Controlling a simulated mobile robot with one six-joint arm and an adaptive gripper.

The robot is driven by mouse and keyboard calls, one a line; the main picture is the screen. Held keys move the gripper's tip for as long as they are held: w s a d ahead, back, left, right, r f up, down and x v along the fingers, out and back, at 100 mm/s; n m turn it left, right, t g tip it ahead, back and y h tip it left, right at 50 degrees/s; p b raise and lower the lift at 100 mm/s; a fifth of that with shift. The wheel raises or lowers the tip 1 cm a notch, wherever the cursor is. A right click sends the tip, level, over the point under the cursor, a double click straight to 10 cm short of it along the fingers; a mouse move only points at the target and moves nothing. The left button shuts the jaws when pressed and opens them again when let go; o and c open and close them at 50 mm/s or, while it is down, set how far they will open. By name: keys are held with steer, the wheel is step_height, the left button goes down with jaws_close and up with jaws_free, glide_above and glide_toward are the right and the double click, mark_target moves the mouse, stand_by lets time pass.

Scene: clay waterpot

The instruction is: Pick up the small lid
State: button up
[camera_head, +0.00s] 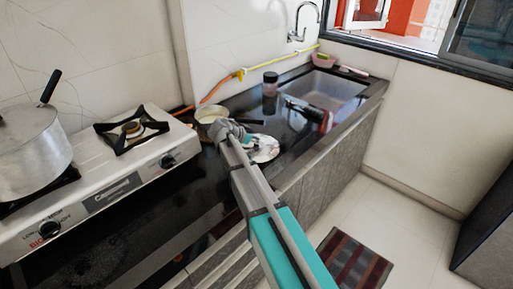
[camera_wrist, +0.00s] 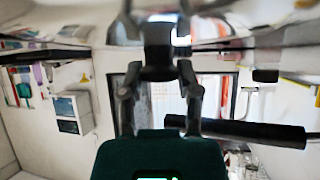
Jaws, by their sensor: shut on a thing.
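My gripper (camera_head: 232,132) reaches over the black counter, between the stove and the sink. In the wrist view its two fingers (camera_wrist: 160,85) close on a dark, knob-like piece (camera_wrist: 158,52), which looks like the knob of the small lid. The rest of the lid is blurred or out of view, so its tilt cannot be told. In the head view the fingertips are too small and covered to show the held piece clearly. A shiny round metal plate or lid (camera_head: 265,150) lies on the counter just right of my gripper; I cannot tell which.
A pale pan (camera_head: 211,115) stands behind my gripper, with a dark handle (camera_head: 250,121) pointing right. A large pot (camera_head: 30,150) is on the stove (camera_head: 105,185) at left. A dark-lidded jar (camera_head: 270,84) stands near the sink (camera_head: 328,90). A black cylinder (camera_wrist: 245,131) crosses the wrist view.

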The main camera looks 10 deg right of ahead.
jaws_close()
steer(key=shift+r, duration=0.1)
step_height(320, 180, up, 3)
steer(key=p, duration=0.2)
steer(key=shift+f+p, duration=0.2)
steer(key=shift+p, duration=0.2)
steer(key=s+d, duration=1)
steer(key=s, duration=0.4)
steer(key=shift+s+d+r+p, duration=0.25)
steer(key=shift+s+r+p, duration=0.05)
steer(key=shift+r+p, duration=0.05)
